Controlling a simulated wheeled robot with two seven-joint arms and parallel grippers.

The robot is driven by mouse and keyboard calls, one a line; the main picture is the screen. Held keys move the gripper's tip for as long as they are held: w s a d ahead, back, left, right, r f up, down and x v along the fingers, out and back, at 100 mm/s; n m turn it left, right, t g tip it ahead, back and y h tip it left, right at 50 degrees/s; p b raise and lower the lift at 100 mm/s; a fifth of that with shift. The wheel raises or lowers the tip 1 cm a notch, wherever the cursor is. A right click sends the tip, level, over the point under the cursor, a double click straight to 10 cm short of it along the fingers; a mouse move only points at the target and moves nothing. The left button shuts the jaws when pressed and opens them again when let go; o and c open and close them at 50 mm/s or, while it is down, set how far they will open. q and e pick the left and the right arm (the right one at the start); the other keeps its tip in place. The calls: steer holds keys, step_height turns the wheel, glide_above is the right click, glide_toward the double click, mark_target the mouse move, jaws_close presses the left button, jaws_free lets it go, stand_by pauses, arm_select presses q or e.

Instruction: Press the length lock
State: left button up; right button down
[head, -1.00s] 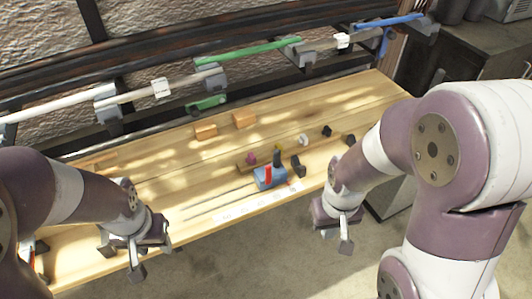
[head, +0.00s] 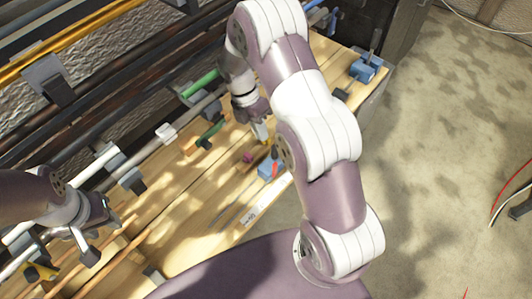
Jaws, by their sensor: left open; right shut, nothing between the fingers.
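A small blue block (head: 268,171) with a red lever (head: 274,171) and a dark knob (head: 274,152) sits near the front edge of the wooden bench (head: 205,200). I cannot tell for sure which part is the length lock. My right gripper (head: 262,135) is shut and empty, pointing down just behind the block, close to the knob. Whether it touches anything is unclear. A magenta knob (head: 248,157) lies left of the block. My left gripper (head: 84,240) is open and empty over the bench's left part, away from the block.
Rails with grey clamps (head: 47,78) and coloured laths, such as a yellow one (head: 75,32), run along the wall. Another blue fixture (head: 366,68) stands at the bench's far right end. The floor (head: 440,150) at right is open.

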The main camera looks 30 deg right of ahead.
glide_toward(275, 170)
steer(key=w+f, duration=0.1)
steer(key=f, duration=0.2)
steer(key=f+p, duration=0.1)
steer(key=f, duration=0.1)
steer(key=shift+s+d, duration=0.1)
steer(key=shift+d, duration=0.2)
steer(key=shift+s+d+f, duration=0.15)
steer(key=shift+s+f, duration=0.15)
steer(key=shift+f, duration=0.3)
arm_select(q)
steer(key=shift+w+a+r, duration=0.25)
steer(key=shift+w+r, duration=0.1)
steer(key=shift+r, duration=0.1)
steer(key=shift+a+f, duration=0.1)
steer(key=shift+f, duration=0.05)
arm_select(e)
steer(key=shift+w, duration=0.15)
